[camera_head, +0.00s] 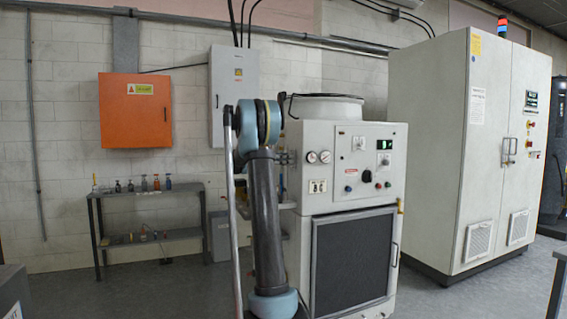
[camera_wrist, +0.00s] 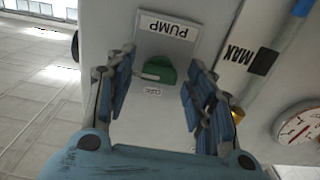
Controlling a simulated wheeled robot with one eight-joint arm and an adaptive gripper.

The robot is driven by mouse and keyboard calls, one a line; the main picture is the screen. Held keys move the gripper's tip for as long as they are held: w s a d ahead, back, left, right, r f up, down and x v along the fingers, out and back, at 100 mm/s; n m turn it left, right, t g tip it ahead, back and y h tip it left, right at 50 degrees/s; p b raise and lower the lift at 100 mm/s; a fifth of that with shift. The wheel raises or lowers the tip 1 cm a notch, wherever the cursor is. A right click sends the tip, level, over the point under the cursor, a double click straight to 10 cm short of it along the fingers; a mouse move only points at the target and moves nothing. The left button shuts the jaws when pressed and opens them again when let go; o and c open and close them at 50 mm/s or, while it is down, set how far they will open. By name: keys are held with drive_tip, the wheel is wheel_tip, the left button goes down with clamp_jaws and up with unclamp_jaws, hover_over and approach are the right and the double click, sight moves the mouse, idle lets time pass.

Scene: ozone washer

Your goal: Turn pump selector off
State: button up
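The pump selector (camera_wrist: 159,70) is a green knob on a pale panel in the wrist view. A white label (camera_wrist: 168,27) reading PUMP, upside down in the picture, sits beside it, and a smaller label is on its other side. My gripper (camera_wrist: 161,64) is open, with one blue finger to the left of the knob and one to the right. Gaps show between the fingers and the knob, and nothing is held. I cannot tell how far the fingertips are from the panel. In the head view my arm hides the gripper and the selector.
A MAX label (camera_wrist: 240,56), a blue-grey pipe (camera_wrist: 277,55) and a round gauge (camera_wrist: 298,124) lie right of the gripper. The washer cabinet (camera_head: 352,205) stands behind my arm. A tall white cabinet (camera_head: 430,150) is to its right. A shelf with bottles (camera_head: 150,194) is left.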

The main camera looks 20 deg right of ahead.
drive_tip(key=c, duration=0.8)
drive_tip(key=shift+n, duration=0.3)
drive_tip(key=shift+c, duration=0.3)
drive_tip(key=n, duration=0.3)
drive_tip(key=shift+w+n, duration=0.15)
drive_tip(key=shift+n, duration=0.15)
drive_tip(key=n, duration=0.4)
drive_tip(key=shift+n, duration=0.3)
drive_tip(key=n, duration=0.4)
drive_tip(key=shift+w, duration=0.1)
drive_tip(key=n, duration=0.5)
drive_tip(key=shift+f, duration=0.15)
drive_tip(key=o, duration=1.1)
